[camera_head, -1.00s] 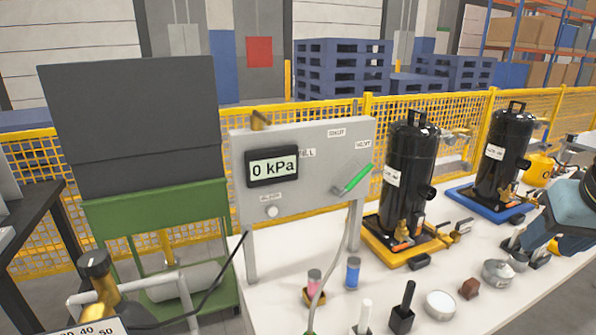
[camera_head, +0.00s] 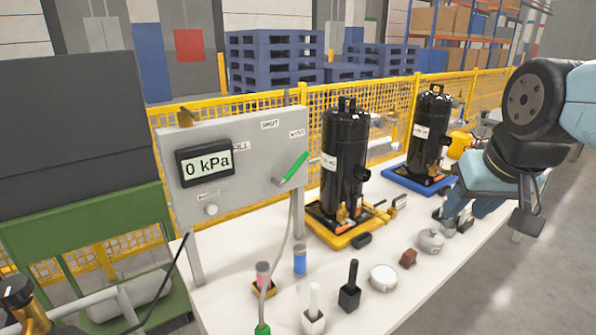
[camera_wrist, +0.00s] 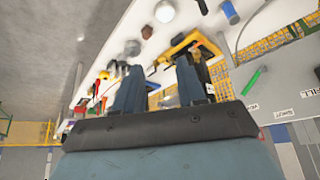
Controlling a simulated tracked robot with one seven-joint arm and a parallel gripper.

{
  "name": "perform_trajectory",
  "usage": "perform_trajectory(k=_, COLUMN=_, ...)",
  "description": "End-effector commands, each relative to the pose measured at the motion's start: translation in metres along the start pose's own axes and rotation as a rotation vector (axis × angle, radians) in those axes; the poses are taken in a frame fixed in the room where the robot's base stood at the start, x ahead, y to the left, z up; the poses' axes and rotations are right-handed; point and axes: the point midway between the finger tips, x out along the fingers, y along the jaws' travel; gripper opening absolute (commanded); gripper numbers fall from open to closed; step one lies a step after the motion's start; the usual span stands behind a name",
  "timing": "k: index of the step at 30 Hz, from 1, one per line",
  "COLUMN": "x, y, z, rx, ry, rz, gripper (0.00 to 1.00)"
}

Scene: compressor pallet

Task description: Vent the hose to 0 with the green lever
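The green lever (camera_head: 291,168) is on the grey panel (camera_head: 250,180) and slants up to the right, toward the VENT label (camera_head: 297,133). The black gauge (camera_head: 205,163) reads 0 kPa. A pale hose (camera_head: 287,247) hangs from the panel down to a green end piece (camera_head: 262,328) on the table. The lever also shows there (camera_wrist: 254,80).
Two black tanks stand on a yellow tray (camera_head: 318,232) and a blue tray (camera_head: 400,183) between panel and gripper. Several small items, including a black-handled block (camera_head: 349,295) and a round tin (camera_head: 383,278), stand on the white table (camera_head: 235,290). A yellow mesh fence (camera_head: 390,105) runs behind.

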Motion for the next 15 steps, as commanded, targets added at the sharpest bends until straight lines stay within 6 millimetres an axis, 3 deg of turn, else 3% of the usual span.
perform_trajectory(k=5, x=0.006, y=-0.007, z=-0.006, rx=0.068, ry=-0.047, rz=-0.029, gripper=0.29)
perform_trajectory(k=15, x=0.043, y=-0.053, z=-0.037, rx=0.472, ry=-0.321, rz=-0.176, gripper=0.29)
